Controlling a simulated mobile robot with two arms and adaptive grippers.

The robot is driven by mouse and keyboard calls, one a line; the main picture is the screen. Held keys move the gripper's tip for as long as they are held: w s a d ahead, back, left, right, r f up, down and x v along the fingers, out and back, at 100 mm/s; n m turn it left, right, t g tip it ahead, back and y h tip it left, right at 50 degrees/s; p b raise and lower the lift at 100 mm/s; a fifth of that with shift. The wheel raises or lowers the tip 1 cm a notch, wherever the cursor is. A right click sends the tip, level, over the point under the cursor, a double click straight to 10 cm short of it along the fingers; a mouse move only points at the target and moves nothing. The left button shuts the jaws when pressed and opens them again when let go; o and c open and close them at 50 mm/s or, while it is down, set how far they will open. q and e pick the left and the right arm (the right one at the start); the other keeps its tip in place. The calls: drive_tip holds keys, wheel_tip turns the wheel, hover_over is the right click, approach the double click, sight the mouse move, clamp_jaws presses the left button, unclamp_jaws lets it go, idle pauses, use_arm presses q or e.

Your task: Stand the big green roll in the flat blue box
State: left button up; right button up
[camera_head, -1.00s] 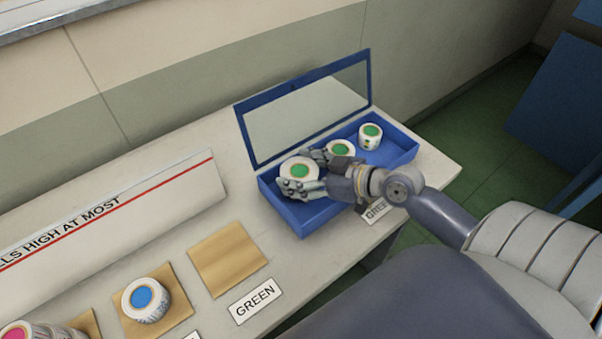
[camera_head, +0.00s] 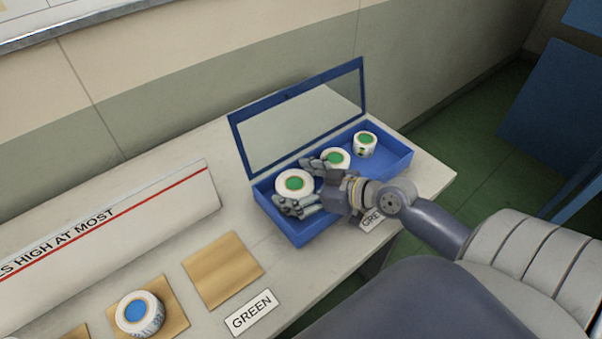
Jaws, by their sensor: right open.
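The flat blue box (camera_head: 309,229) stands on the table with its framed clear lid raised at the back. The big green roll (camera_head: 294,184), white with a green core, is upright at the left end of the box. Two smaller green-core rolls are also in the box, one in the middle (camera_head: 336,159) and one at the right end (camera_head: 365,144). My right gripper (camera_head: 307,184) reaches in from the right. Its fingers are open at the near and right sides of the big roll; whether they touch it I cannot tell. My left gripper is out of view.
A bare wooden pad (camera_head: 222,270) lies behind the GREEN label (camera_head: 252,312). A blue-core roll (camera_head: 140,313) stands on another pad at the lower left. A low white board with a red line (camera_head: 110,240) runs along the table.

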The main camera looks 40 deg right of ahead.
drive_tip(key=shift+r, duration=0.15)
drive_tip(key=shift+s+d, duration=0.2)
drive_tip(key=shift+s, duration=0.15)
drive_tip(key=b+v, duration=0.2)
drive_tip(key=v, duration=0.8)
drive_tip(key=shift+s+d+r, duration=0.25)
drive_tip(key=shift+s+r, duration=0.1)
drive_tip(key=shift+s, duration=0.15)
